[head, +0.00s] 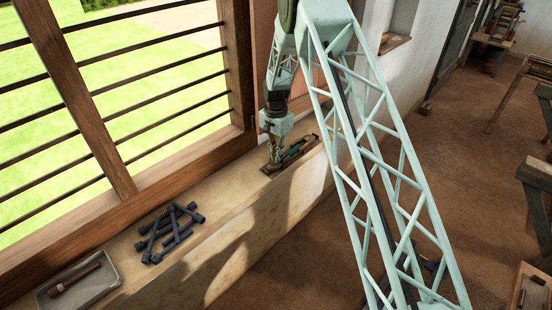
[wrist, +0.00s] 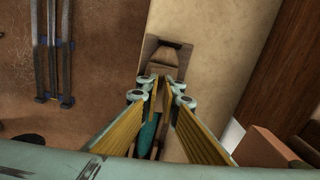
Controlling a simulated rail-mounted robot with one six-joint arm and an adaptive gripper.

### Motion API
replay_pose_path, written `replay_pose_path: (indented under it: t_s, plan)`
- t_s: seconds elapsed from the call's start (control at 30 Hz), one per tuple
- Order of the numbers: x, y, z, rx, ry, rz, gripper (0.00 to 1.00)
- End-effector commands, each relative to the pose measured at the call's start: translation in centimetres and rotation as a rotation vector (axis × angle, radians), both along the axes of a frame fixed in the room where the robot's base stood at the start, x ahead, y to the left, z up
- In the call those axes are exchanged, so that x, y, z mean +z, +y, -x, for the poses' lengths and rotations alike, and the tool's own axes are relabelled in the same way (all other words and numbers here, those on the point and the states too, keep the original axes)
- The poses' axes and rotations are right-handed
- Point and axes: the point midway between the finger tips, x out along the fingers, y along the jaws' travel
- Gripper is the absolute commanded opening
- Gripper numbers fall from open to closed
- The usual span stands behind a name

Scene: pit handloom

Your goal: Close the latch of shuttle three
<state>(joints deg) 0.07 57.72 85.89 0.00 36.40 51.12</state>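A wooden shuttle with a teal yarn bobbin (head: 297,149) lies on the pale window ledge in the head view. In the wrist view its dark wooden end (wrist: 167,57) shows beyond my fingertips, and its teal yarn (wrist: 149,132) shows below them. My gripper (head: 274,163) points down over the near part of the shuttle. In the wrist view my gripper (wrist: 163,83) has its yellow fingers drawn close together over the shuttle, with nothing clearly held. The fingers hide the middle of the shuttle, and I cannot make out the latch or its position.
Several dark blue pieces (head: 168,232) lie in a pile on the ledge. A grey tray (head: 112,272) holding a brown wooden rod stands at the near left. A barred window (head: 150,95) borders the ledge. The ledge between pile and shuttle is clear.

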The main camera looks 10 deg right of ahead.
Motion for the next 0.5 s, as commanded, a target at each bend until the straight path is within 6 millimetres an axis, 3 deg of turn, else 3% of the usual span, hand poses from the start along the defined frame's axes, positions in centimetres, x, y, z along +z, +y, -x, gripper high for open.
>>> replay_pose_path:
  t_s: [0.5]
  plan:
    - [-0.02,-0.01,0.07,-0.110,0.000,0.000,0.00]
